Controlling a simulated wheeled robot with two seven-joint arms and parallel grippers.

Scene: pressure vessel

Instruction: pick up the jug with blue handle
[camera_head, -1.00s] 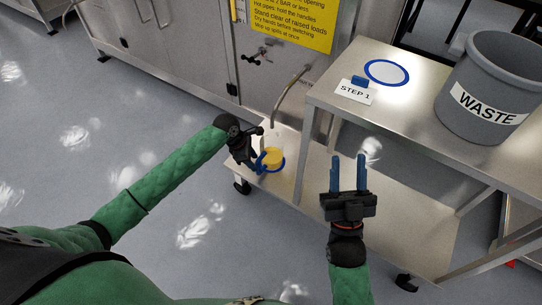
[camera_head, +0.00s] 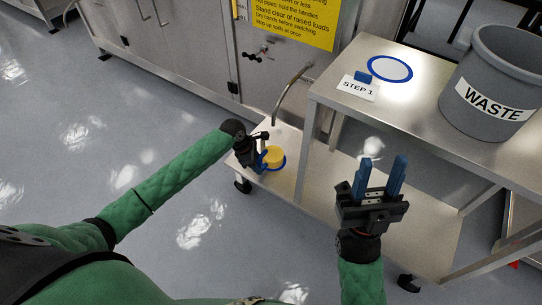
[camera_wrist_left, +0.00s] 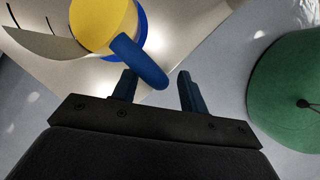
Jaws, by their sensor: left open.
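The jug (camera_head: 274,155) with yellow contents stands on the lower shelf of the metal trolley, beside my left gripper (camera_head: 259,164). In the left wrist view the jug (camera_wrist_left: 98,22) is at the top, and its blue handle (camera_wrist_left: 138,60) reaches down toward the gap between my left fingers (camera_wrist_left: 157,78). A blue ring shows at the jug's base. My right gripper (camera_head: 382,163) is open and empty, in front of the trolley, its blue fingers pointing up.
The trolley's upper shelf (camera_head: 420,95) holds a blue-rimmed white circle (camera_head: 390,68), a STEP 1 card (camera_head: 359,88) and a grey WASTE bin (camera_head: 492,92). A curved metal pipe (camera_head: 291,90) hangs near the jug. Steel cabinets stand behind. The left floor is clear.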

